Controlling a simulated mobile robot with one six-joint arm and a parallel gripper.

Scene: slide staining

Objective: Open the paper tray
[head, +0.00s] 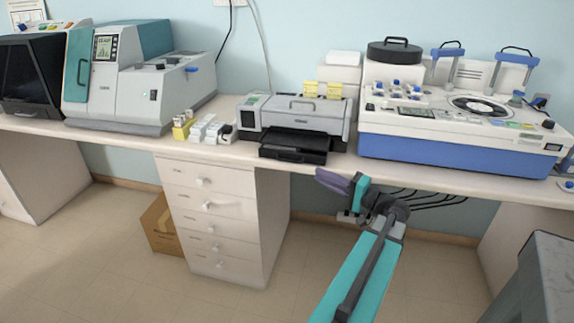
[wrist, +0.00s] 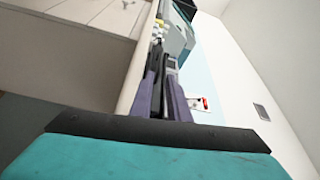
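The paper tray (head: 294,147) is a black slab at the front of the grey printer (head: 318,117), reaching out to the desk's front edge. My gripper (head: 334,180) is in front of the desk edge, below and to the right of the tray and apart from it in the head view. In the wrist view my gripper's two purple fingers (wrist: 162,82) stand apart with a dark gap between them. The dark tray (wrist: 156,54) and printer appear beyond the fingertips, partly hidden by them. Nothing is seen held.
A blue and white staining machine (head: 450,145) stands right of the printer. Small white and yellow boxes (head: 205,130) and a large grey-teal machine (head: 135,90) stand to its left. A drawer cabinet (head: 205,205) is under the desk. Floor in front is clear.

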